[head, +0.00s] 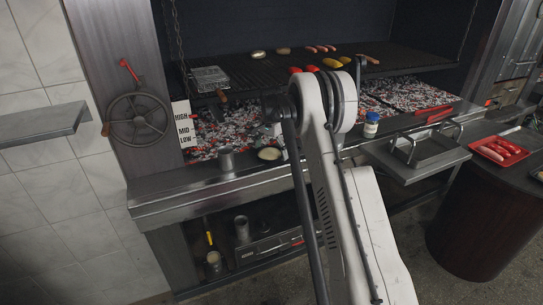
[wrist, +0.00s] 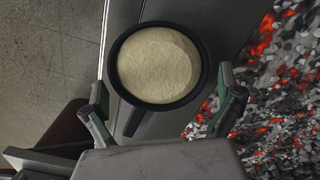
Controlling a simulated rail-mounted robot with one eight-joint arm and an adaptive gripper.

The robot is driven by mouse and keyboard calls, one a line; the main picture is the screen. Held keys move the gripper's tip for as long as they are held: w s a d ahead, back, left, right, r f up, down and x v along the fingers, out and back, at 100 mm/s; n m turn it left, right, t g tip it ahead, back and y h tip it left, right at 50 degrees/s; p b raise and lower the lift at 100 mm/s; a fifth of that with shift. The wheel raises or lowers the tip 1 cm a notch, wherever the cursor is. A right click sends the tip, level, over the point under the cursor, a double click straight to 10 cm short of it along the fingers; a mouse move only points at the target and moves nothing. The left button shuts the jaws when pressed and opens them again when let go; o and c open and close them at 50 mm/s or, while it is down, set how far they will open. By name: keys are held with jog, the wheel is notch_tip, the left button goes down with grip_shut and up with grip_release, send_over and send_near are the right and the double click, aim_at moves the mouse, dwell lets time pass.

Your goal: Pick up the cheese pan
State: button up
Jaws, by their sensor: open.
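The cheese pan (wrist: 203,72) is a small round dark pan filled with pale cheese. In the wrist view it sits on the metal ledge, its short dark handle pointing down toward my gripper. My gripper (wrist: 164,112) is open and empty, with one finger to each side of the handle in the picture. The gap in height between fingers and pan is hard to tell. In the head view the pan (head: 270,154) sits on the ledge in front of the coals, just left of my arm. My arm hides much of the gripper there.
Glowing coals (wrist: 285,90) lie right beside the ledge. A metal cup (head: 226,158) stands left of the pan. A blue-labelled jar (head: 371,124) and a metal tray (head: 418,160) are to the right. The grill grate (head: 255,76) with food is behind.

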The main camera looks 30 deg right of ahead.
jog(key=shift+f, duration=0.1)
jog(key=shift+c, duration=0.5)
jog(key=c, duration=1.4)
